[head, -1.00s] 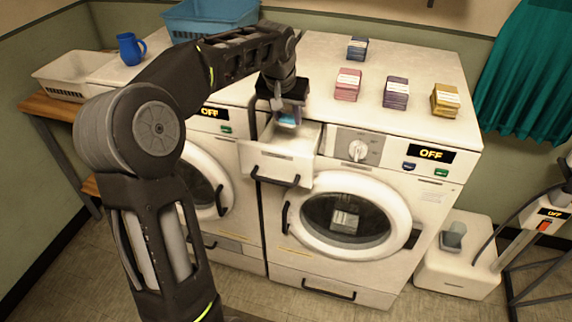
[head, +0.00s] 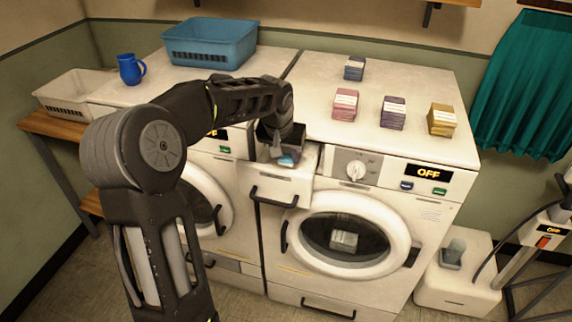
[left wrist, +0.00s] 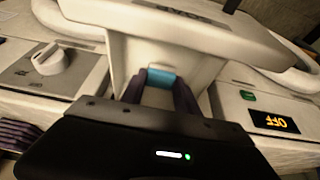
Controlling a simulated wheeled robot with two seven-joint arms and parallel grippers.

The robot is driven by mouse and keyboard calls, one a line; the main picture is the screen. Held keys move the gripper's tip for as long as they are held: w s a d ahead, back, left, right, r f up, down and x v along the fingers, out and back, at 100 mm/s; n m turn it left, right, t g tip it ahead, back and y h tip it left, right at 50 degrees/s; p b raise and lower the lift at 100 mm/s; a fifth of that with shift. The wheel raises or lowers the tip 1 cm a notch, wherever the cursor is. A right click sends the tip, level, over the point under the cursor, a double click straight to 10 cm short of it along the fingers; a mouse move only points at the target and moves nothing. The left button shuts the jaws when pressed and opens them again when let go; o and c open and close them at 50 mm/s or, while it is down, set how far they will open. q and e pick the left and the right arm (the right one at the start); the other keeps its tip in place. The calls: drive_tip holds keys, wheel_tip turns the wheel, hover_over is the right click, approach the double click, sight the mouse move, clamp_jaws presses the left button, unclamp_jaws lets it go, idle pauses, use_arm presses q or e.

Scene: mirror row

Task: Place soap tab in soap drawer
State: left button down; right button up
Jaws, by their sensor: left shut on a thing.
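My left gripper (head: 284,158) points down over the open soap drawer (head: 270,188) at the upper left of the right washing machine. It is shut on a small light-blue soap tab (head: 287,161). In the left wrist view, the soap tab (left wrist: 161,78) sits between the fingertips, over the white drawer (left wrist: 200,65). The gripper covers much of the drawer's inside in the head view, so I cannot tell whether the tab touches the drawer floor. My right gripper is not in view.
Pink (head: 345,105), purple (head: 393,113), yellow (head: 442,119) and dark blue (head: 355,68) stacks stand on the machine top. A blue basket (head: 209,42) and blue mug (head: 130,70) are at the back left. The right washer's round door (head: 400,240) is closed.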

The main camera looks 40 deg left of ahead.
sight(285, 160)
use_arm(q)
drive_tip(key=shift+f, duration=1.85)
drive_tip(key=shift+f, duration=0.15)
drive_tip(key=c, duration=0.9)
unclamp_jaws()
drive_tip(key=shift+s+r, duration=0.1)
drive_tip(key=shift+r, duration=0.25)
drive_tip(key=b+v, duration=0.1)
drive_tip(key=v, duration=1)
drive_tip(key=shift+r, duration=0.3)
drive_tip(key=shift+d, duration=0.1)
